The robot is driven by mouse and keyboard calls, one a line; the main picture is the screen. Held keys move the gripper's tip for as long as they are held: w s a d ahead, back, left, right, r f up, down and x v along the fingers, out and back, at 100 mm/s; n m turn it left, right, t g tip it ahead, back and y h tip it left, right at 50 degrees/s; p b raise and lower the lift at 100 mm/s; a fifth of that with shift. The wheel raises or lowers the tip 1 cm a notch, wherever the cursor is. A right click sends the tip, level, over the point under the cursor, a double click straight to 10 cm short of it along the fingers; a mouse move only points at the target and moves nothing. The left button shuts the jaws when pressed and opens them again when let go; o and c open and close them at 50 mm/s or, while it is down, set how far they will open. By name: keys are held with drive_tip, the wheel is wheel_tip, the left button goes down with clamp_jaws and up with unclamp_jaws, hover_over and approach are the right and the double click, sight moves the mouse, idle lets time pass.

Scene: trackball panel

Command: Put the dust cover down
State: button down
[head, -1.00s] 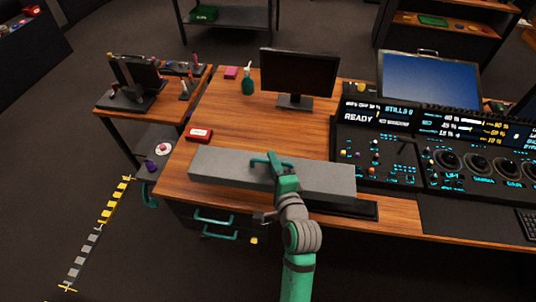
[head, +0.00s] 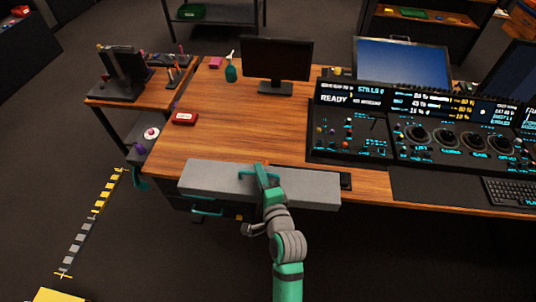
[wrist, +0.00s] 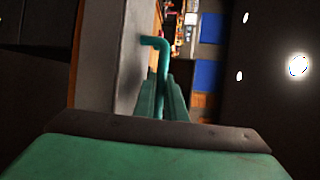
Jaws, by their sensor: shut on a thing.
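The dust cover (head: 215,182) is a long grey box-shaped cover with a teal handle (head: 245,176) on its top. It lies across the front edge of the wooden desk in the head view, roughly level. I cannot tell whether it touches the desk. My gripper (head: 263,178) is shut on the handle. In the wrist view the cover's grey face (wrist: 108,60) is at the left, and the bent teal handle (wrist: 160,45) runs down between my fingers (wrist: 162,98).
A control console (head: 350,130) fills the desk's right side, with a keyboard (head: 510,190) in front. A monitor (head: 276,60), green bottle (head: 231,73) and red box (head: 185,118) stand farther back. The wooden desktop (head: 235,130) behind the cover is clear. A dark flat strip (head: 345,181) shows past its right end.

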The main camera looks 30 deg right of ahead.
drive_tip(key=a+f+n+y, duration=0.1)
drive_tip(key=a+f, duration=0.8)
drive_tip(key=f, duration=0.4)
drive_tip(key=s+a+f+y, duration=0.1)
drive_tip(key=a+f, duration=0.9)
drive_tip(key=f, duration=0.4)
drive_tip(key=shift+a+f+n+y, duration=0.2)
drive_tip(key=shift+n+y, duration=0.1)
drive_tip(key=shift+n, duration=0.1)
drive_tip(key=shift+s, duration=0.1)
